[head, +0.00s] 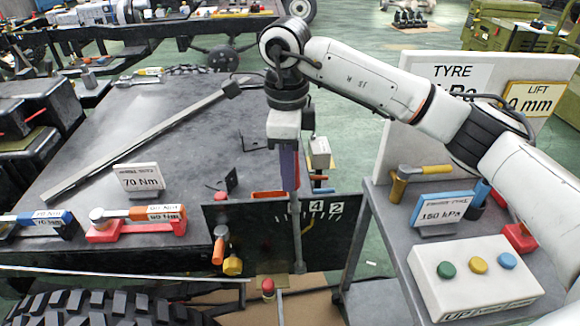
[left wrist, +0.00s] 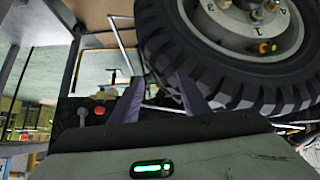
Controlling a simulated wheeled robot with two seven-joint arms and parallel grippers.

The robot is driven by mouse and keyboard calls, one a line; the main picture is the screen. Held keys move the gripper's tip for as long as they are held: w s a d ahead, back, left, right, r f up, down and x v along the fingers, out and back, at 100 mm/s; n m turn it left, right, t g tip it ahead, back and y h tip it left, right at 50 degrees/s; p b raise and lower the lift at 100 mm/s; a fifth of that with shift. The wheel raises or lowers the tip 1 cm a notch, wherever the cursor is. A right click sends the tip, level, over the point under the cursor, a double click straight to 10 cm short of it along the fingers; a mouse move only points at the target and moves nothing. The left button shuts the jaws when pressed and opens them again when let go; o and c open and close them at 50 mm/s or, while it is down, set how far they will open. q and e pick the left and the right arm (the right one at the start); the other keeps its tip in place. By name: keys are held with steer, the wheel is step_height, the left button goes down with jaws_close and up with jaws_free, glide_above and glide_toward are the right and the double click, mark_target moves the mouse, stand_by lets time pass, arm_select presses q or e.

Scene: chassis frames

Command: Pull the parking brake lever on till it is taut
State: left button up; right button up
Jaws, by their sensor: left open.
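The parking brake lever (head: 297,235) seems to be the thin grey rod in front of a black plate with a numbered scale (head: 335,213) in the head view. It stands nearly upright, with a round boss at its lower end. My right gripper (head: 289,184) points down over the rod's upper part. Its fingers overlap the rod, so whether they grip it is hidden. My left gripper is out of the head view. In the left wrist view my left gripper (left wrist: 162,92) is open and empty, near a large tyre (left wrist: 230,70).
A dark chassis table (head: 110,110) with torque wrenches fills the left. A grey trolley (head: 400,260) with a white button box (head: 475,275) and pressure sign stands right. A red knob (head: 268,287) is below the plate.

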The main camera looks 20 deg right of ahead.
steer(key=o, duration=0.4)
steer(key=shift+o, duration=0.2)
steer(key=shift+r, duration=0.1)
step_height(320, 180, up, 10)
steer(key=shift+a+r, duration=0.1)
steer(key=shift+a, duration=0.05)
